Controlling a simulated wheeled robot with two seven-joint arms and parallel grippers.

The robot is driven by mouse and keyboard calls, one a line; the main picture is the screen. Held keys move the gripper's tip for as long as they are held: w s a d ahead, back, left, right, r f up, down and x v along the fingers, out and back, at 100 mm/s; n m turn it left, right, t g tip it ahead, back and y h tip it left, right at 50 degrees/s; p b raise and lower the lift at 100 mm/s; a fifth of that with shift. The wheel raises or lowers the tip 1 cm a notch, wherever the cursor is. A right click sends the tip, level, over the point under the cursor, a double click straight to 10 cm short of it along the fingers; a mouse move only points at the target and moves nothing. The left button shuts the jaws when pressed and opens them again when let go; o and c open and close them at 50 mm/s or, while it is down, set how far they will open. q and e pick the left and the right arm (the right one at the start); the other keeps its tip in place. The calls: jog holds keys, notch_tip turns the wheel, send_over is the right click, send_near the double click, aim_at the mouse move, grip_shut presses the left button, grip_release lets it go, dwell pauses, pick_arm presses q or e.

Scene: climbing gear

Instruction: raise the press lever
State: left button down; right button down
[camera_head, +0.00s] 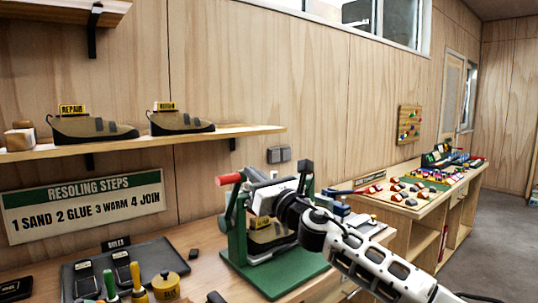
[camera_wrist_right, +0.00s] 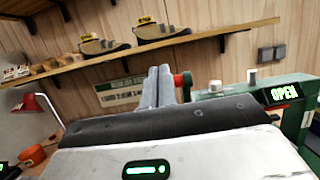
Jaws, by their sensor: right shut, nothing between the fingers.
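The green press (camera_head: 278,275) stands on the bench with a shoe (camera_head: 272,236) in it. Its lever, with a red grip (camera_head: 229,179), is at the upper left of the frame. The red grip also shows in the right wrist view (camera_wrist_right: 183,79), just right of my right gripper's fingertips (camera_wrist_right: 159,80). Those fingers are together and empty; whether they touch the grip I cannot tell. In the head view my right gripper's white body and wrist cover part of the press. A lit sign on the press reads OPEN (camera_wrist_right: 284,93). My left gripper is not in view.
A wall shelf (camera_head: 240,131) with two shoes is above and behind the press. Another bench (camera_head: 430,199) with coloured items stands to the right.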

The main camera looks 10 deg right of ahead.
jog(key=s+d+r, duration=0.2)
jog(key=s, duration=0.1)
jog(key=shift+s+r, duration=0.25)
jog(key=shift+r, duration=0.1)
jog(key=s+a+f+m+g+h, duration=0.1)
jog(key=s+f+m, duration=0.3)
jog(key=f+m, duration=0.45)
jog(key=s+a+f+m+g+h, duration=0.15)
jog(key=s+f+m, duration=0.3)
jog(key=f, duration=0.75)
jog(key=s+f+m+g+h, duration=0.1)
jog(key=s+f+m, duration=0.2)
jog(key=f+m, duration=0.6)
jog(key=s+d+f+m+g+h, duration=0.2)
jog(key=s+d+f+m, duration=0.2)
jog(key=s+f+m, duration=0.4)
jog(key=s+d+f+m+g+h, duration=0.3)
jog(key=s+d+f+m, duration=0.2)
jog(key=s+f+m, duration=0.4)
jog(key=s+f, duration=0.4)
jog(key=s, duration=0.4)
jog(key=shift+d+f, duration=0.2)
